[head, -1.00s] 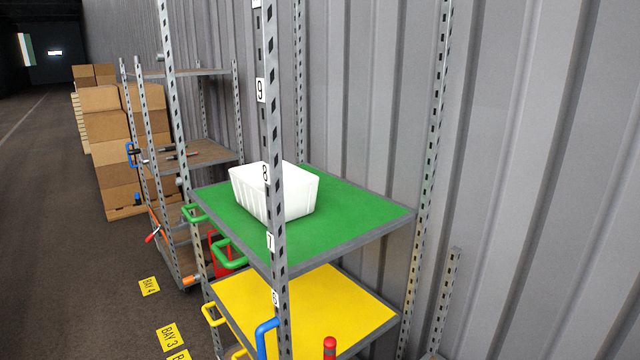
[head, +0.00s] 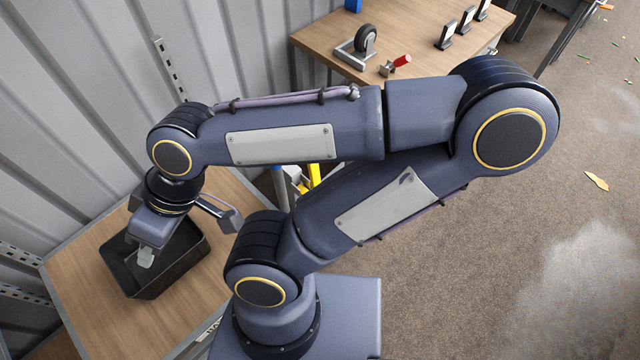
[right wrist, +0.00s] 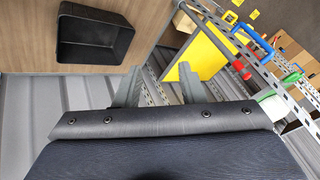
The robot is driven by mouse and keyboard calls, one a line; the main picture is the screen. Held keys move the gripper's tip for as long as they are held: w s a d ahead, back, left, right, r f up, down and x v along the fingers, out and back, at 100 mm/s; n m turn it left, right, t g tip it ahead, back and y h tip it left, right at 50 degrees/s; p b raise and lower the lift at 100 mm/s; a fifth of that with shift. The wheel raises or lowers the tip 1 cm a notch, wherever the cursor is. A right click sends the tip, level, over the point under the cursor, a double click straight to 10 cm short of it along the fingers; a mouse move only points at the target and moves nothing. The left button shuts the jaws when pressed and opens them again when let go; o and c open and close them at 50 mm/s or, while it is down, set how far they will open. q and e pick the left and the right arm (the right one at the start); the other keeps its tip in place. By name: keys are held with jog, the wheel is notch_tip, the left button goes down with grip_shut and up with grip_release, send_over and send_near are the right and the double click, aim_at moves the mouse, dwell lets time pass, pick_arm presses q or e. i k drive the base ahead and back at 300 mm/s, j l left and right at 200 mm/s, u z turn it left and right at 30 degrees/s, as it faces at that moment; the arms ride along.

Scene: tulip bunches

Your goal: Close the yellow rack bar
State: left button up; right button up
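In the head view, a short yellow bar (head: 315,174) shows partly behind my right arm, beside a blue one; the arm hides the rest, so I cannot tell whether it is open or closed. My right gripper (head: 180,235) is over the wooden shelf by the black bin, apart from the yellow bar. In the right wrist view its fingers (right wrist: 157,88) stand apart with nothing between them. My left gripper is not in view.
The black bin (head: 140,285) stands on the wooden shelf (head: 100,315). A red-tipped bar (right wrist: 238,68) and a blue handle (right wrist: 262,42) lie right of the gripper. A workbench (head: 325,50) with a caster stands behind my arm. Open floor (head: 480,270) is at the right.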

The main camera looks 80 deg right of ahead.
aim_at(313, 169)
jog(key=j+z, duration=0.1)
jog(key=z, duration=0.85)
jog(key=k+z, duration=0.1)
jog(key=z, duration=0.4)
jog(key=j+z, duration=0.1)
jog(key=z, duration=0.4)
jog(key=k+z, duration=0.15)
jog(key=z, duration=0.35)
jog(key=i+l+z, duration=0.1)
jog(key=i+z, duration=0.3)
jog(key=i, duration=0.05)
